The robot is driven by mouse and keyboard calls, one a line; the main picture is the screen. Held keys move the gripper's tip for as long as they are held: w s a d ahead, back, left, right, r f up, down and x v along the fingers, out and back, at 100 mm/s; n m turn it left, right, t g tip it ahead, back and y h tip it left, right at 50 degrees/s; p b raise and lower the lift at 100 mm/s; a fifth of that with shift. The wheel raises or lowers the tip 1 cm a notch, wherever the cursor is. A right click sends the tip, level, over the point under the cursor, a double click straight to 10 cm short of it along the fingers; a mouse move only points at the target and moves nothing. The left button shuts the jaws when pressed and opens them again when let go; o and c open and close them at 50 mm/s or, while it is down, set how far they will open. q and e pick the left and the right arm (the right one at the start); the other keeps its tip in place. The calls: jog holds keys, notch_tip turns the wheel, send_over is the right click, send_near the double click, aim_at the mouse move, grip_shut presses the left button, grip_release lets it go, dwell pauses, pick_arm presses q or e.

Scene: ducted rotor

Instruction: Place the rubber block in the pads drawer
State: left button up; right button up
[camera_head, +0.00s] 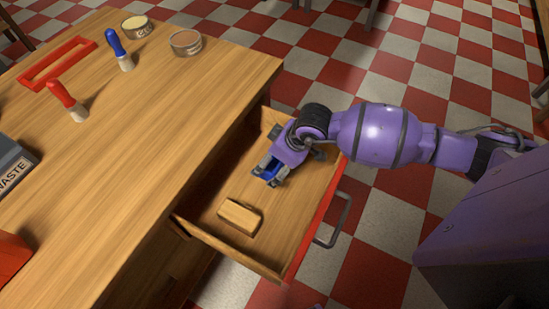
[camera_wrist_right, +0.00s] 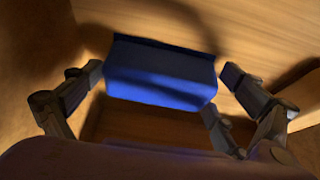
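A blue block (camera_head: 271,170), which I take to be the rubber block, is inside the open drawer (camera_head: 297,259). It also shows large in the right wrist view (camera_wrist_right: 160,76). My right gripper (camera_head: 271,172) reaches down into the drawer, with its fingers around the block. In the right wrist view, the fingertips (camera_wrist_right: 163,76) are close at both sides of the block, with a narrow gap seeming to show at the right. Firm contact cannot be made out. Whether the block rests on the drawer floor is unclear. My left gripper is not in view.
A tan block (camera_head: 239,217) lies in the drawer's near part. The drawer has a red front with a grey handle (camera_head: 334,222). On the wooden table (camera_head: 150,130) are a blue-handled brush (camera_head: 118,48), a red-handled brush (camera_head: 67,100), a red frame (camera_head: 57,63), round tins (camera_head: 185,42) and a waste bin (camera_head: 15,165).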

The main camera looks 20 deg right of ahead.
dwell(0.3)
jog(key=shift+r, duration=0.3)
jog(key=v, duration=1.1)
jog(key=shift+r+p, duration=0.35)
jog(key=shift+p, duration=0.1)
jog(key=shift+s+r, duration=0.1)
jog(key=shift+s, duration=0.1)
